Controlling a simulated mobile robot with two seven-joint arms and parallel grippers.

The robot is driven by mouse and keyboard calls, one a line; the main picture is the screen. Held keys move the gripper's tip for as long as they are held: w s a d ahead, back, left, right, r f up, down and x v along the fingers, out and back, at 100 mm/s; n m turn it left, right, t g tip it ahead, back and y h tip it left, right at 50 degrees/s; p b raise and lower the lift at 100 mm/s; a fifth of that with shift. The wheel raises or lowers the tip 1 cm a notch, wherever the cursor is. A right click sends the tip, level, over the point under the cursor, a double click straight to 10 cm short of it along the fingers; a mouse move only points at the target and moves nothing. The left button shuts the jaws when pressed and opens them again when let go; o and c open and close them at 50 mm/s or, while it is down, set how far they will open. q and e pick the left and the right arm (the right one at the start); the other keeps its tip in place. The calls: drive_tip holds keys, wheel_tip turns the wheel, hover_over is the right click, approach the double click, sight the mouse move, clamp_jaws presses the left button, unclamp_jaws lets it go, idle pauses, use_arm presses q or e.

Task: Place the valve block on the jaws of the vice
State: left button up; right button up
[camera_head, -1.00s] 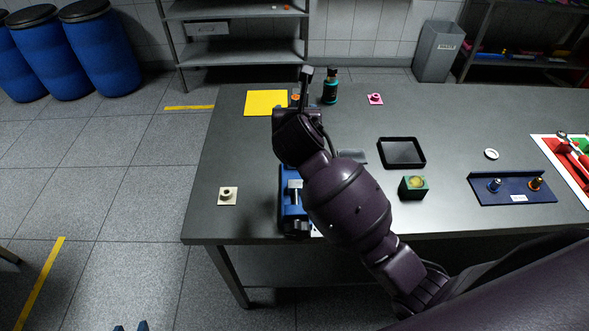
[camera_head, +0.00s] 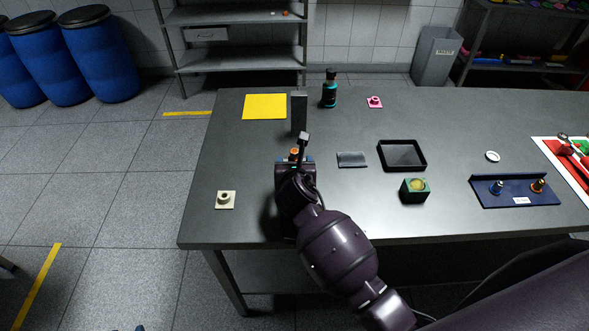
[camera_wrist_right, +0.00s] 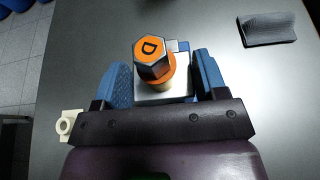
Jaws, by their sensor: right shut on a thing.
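My right gripper (camera_head: 296,160) is over the near left part of the table. In the right wrist view its blue fingers (camera_wrist_right: 160,84) are shut on the valve block (camera_wrist_right: 165,98), a silvery block topped by an orange and metal hex cap (camera_wrist_right: 152,58) marked D. The orange cap also shows in the head view (camera_head: 295,152), just beyond my wrist. The blue vice is hidden under my right gripper and arm, so I cannot tell whether the block touches its jaws. Only a bit of my left gripper (camera_head: 140,328) shows at the bottom edge.
A dark upright post (camera_head: 299,114) stands beyond my gripper. A cream piece (camera_head: 225,200) sits to the left. The table between it and the yellow sheet (camera_head: 264,107) is clear.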

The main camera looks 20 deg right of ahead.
drive_tip(key=shift+f, duration=0.75)
drive_tip(key=o, duration=1.2)
drive_tip(key=shift+f, duration=0.15)
drive_tip(key=v, duration=1.2)
drive_tip(key=shift+p, duration=0.4)
